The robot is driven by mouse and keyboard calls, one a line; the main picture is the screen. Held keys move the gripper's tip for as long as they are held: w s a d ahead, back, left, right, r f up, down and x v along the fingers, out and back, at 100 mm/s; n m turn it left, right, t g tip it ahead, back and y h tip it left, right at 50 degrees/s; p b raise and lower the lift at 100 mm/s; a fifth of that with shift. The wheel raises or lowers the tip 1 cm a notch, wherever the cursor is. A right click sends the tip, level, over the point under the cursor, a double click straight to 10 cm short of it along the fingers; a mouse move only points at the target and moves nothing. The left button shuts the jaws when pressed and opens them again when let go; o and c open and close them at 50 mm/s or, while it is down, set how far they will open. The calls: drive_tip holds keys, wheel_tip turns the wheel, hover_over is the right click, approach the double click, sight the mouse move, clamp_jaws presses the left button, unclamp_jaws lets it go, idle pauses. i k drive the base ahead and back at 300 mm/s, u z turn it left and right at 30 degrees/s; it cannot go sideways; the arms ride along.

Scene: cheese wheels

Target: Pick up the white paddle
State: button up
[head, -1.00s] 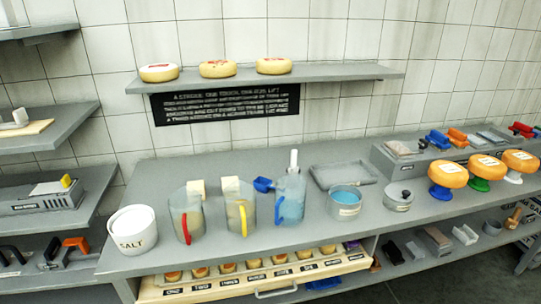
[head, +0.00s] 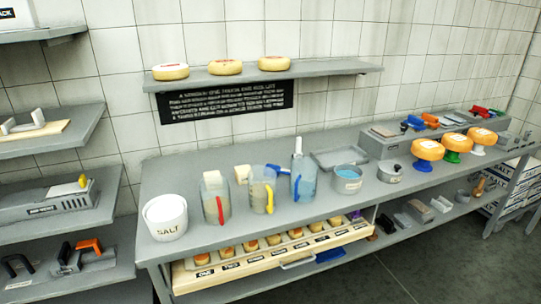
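A narrow white upright piece (head: 298,146) sticks up out of the clear jug with the blue handle (head: 303,184) on the counter. It looks like a handle; its lower part is hidden in the jug, so I cannot tell if it is a paddle. A cream block-like end (head: 241,174) shows at the jug with the yellow handle (head: 261,192), and another pale end (head: 212,177) shows at the jug with the red handle (head: 214,200). A blue piece (head: 277,169) shows beside the blue-handled jug. My gripper is not in view.
A white salt pot (head: 165,218) stands left of the jugs on the grey counter (head: 200,257). A blue-filled pot (head: 347,180), a grey tray (head: 337,156) and orange cheeses on stands (head: 428,150) are to the right. A wooden drawer (head: 215,282) sticks out below. Floor (head: 430,262) is clear at front right.

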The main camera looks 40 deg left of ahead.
sight(299, 154)
drive_tip(key=u, duration=1.35)
